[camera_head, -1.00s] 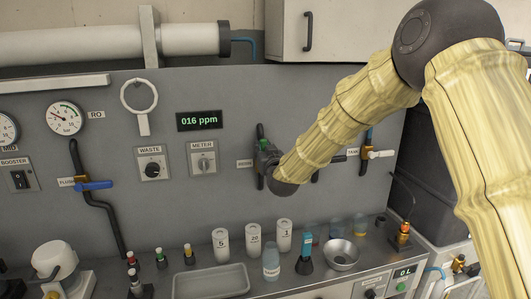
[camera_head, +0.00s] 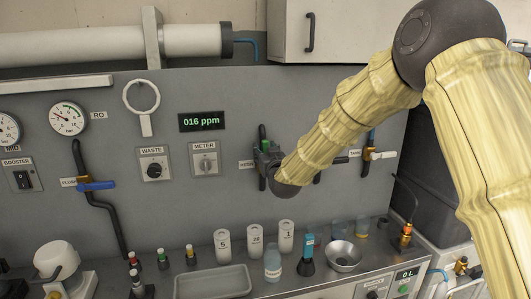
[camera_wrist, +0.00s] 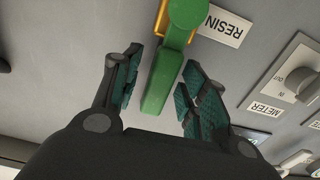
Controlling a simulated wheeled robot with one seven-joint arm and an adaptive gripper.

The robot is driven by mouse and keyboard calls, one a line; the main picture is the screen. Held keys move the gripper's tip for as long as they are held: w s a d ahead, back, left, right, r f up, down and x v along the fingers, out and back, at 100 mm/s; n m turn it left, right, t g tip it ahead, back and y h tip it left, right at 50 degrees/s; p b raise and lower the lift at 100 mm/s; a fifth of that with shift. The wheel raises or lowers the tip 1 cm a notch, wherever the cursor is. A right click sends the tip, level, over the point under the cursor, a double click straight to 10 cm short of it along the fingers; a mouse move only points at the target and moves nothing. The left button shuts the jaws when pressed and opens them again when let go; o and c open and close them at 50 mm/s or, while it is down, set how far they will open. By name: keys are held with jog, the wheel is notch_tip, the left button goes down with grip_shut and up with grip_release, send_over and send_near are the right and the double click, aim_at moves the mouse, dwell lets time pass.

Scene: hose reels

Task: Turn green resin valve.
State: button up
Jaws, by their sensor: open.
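The green resin valve handle (camera_wrist: 163,75) shows in the wrist view, below a brass fitting and beside a RESIN label (camera_wrist: 224,28) that appears upside down. My gripper (camera_wrist: 158,88) is open, with one dark green-padded finger on each side of the handle. I see a gap on both sides, so the fingers do not appear to touch it. In the head view, a small part of the green valve (camera_head: 265,144) shows beside my gripper (camera_head: 268,158). My wrist hides most of the valve and fingers there.
The METER knob (camera_head: 206,165) and WASTE knob (camera_head: 154,170) are on the grey panel left of the valve. A blue-handled flush valve (camera_head: 96,185) is farther left. White canisters, a bottle (camera_head: 272,263) and a metal bowl (camera_head: 343,256) stand on the counter below.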

jog(key=v, duration=1.2)
jog(key=s+d+f+m+g+h, duration=0.1)
jog(key=s+d+f+g, duration=0.3)
jog(key=f, duration=0.8)
jog(key=s+d+f+g+h, duration=0.1)
jog(key=s+d+f, duration=0.3)
jog(key=s+f, duration=0.55)
jog(key=s+d+f+m+g+h, duration=0.1)
jog(key=s+d+f+g, duration=0.2)
jog(key=f, duration=1.2)
jog(key=s+d+f+m+g+h, duration=0.15)
jog(key=s+d+f, duration=0.25)
jog(key=s+f, duration=0.4)
jog(key=s+d+f+g, duration=0.3)
jog(key=s+d+f, duration=0.25)
jog(key=s, duration=0.45)
jog(key=s+d+f+g, duration=0.2)
jog(key=s, duration=0.7)
jog(key=s+d+f+g+h, duration=0.1)
jog(key=s+d+f+g, duration=0.1)
jog(key=s, duration=0.8)
jog(key=shift+d+f+m+g, duration=0.35)
jog(key=shift+d+f, duration=0.3)
jog(key=shift+f, duration=0.1)
